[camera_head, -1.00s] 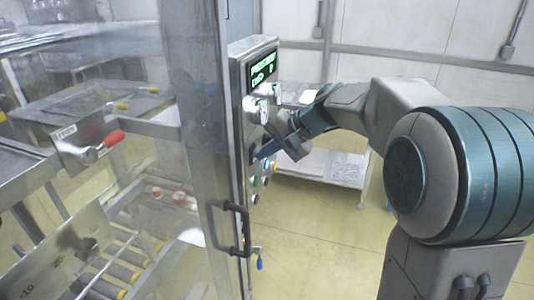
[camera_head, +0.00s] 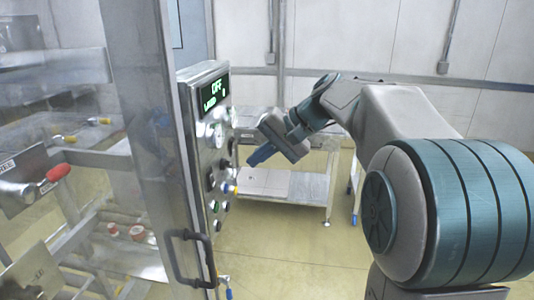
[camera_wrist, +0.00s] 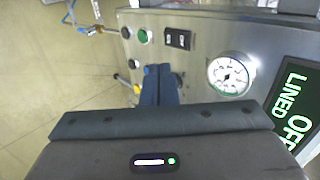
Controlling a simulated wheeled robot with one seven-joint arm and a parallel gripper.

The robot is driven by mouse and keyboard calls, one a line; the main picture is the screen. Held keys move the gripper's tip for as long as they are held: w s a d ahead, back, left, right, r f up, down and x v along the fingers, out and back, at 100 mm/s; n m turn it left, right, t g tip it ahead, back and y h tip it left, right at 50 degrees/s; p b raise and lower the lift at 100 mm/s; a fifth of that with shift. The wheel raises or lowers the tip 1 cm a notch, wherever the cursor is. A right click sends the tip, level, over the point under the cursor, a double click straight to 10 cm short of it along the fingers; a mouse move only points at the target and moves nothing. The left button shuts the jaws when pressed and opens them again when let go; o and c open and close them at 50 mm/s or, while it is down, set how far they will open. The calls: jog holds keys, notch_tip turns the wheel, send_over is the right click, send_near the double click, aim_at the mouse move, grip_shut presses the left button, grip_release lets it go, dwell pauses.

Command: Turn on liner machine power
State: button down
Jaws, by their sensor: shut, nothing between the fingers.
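The liner machine's control panel (camera_head: 190,110) is a grey metal box at the centre left in the head view. A black rocker switch (camera_wrist: 178,39) with white marks sits on the panel between the gauge (camera_wrist: 229,75) and the buttons. My gripper (camera_head: 255,160) is shut and empty, right of the panel and apart from it in the head view. In the wrist view its blue fingers (camera_wrist: 159,80) cover part of the panel's face.
The machine's glass door has a dark handle (camera_head: 188,258) below the panel. A metal table (camera_head: 312,190) stands behind my gripper. The floor (camera_head: 290,260) in front is clear.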

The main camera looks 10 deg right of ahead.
jog(key=shift+v, duration=1.6)
jog(key=s+d+f+n+h, duration=0.2)
jog(key=s+f+h, duration=0.2)
jog(key=s+f, duration=0.5)
jog(key=s+d+f+n+h, duration=0.1)
jog(key=s+f+h, duration=0.3)
jog(key=s+f, duration=0.5)
jog(key=s+n, duration=0.1)
jog(key=s, duration=0.3)
jog(key=shift+d+f+h, duration=0.3)
jog(key=shift+d, duration=0.1)
jog(key=shift+s, duration=0.15)
